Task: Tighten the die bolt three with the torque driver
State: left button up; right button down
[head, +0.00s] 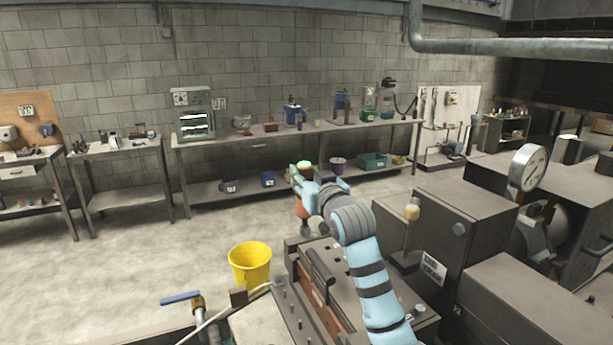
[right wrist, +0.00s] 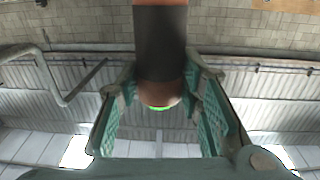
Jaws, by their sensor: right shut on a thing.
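The torque driver (head: 303,207) is upright in my right gripper (head: 306,187), with an orange body below the fingers and a green-lit top above them. In the right wrist view, the driver (right wrist: 160,45) shows a dark grip between the two green-padded fingers of the gripper (right wrist: 160,85). The driver is over the far end of the dark die block (head: 345,262); its lower tip meets or hides that end, and I cannot tell whether it touches a bolt. Die bolt three cannot be made out. My left gripper is not in view.
A yellow bucket (head: 250,265) stands on the floor left of the die. A blue-handled valve (head: 182,298) is at the lower left. Benches line the back wall.

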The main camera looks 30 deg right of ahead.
jog(key=shift+f, duration=0.55)
dwell(1.4)
dwell(0.5)
jog(key=shift+r, duration=3.15)
